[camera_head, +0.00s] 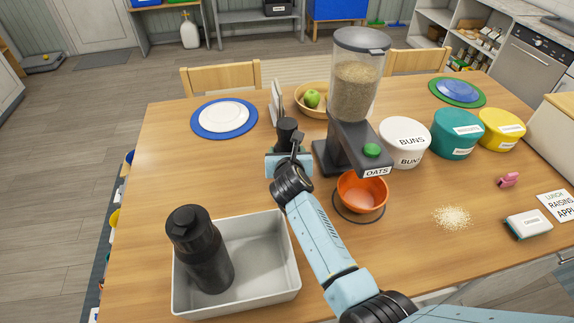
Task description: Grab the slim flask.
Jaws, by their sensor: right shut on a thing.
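My right gripper (288,155) is shut on a dark, narrow flask (287,130) left of the dispenser. Only the flask's dark top shows clearly above the gripper; the gripper and my arm hide its lower part, so I cannot tell whether it touches the table. A larger black bottle (208,262) with a black cap stands tilted in a light grey bin (268,268) at the front left. My left gripper is not in view.
An oats dispenser (357,95) stands close right of the gripper, with an orange bowl (362,190) at its front. A wooden bowl (316,112) with a green apple is behind. Lidded tubs (405,143) stand right. The table's left middle is clear.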

